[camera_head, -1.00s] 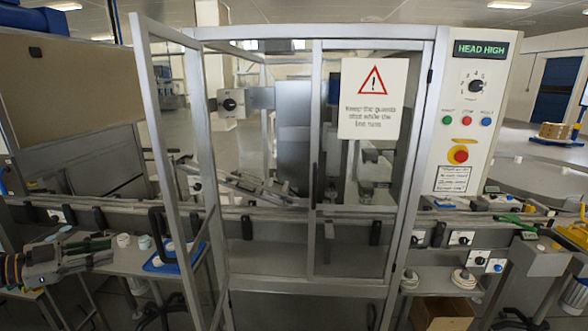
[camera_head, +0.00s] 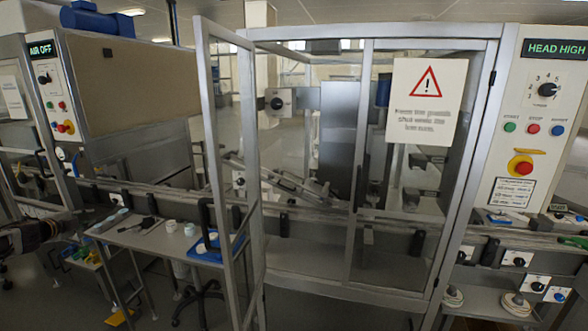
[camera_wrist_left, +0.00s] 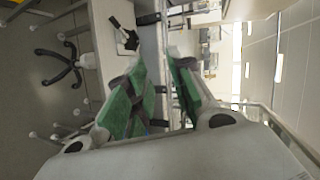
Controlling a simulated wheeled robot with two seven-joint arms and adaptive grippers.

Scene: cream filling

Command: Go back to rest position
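My left gripper (camera_head: 60,228) is at the far left edge of the head view, low beside a small work table, partly cut off by the frame. In the left wrist view its two green-padded fingers (camera_wrist_left: 159,68) stand apart with a gap between them and nothing held.
A guarded machine with an open glazed door (camera_head: 228,170) stands ahead. A small table (camera_head: 125,236) to its left holds white cups (camera_head: 172,226), a blue tray (camera_head: 207,252) and dark tools. A swivel chair (camera_head: 203,285) stands below. Control panel (camera_head: 528,120) at right.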

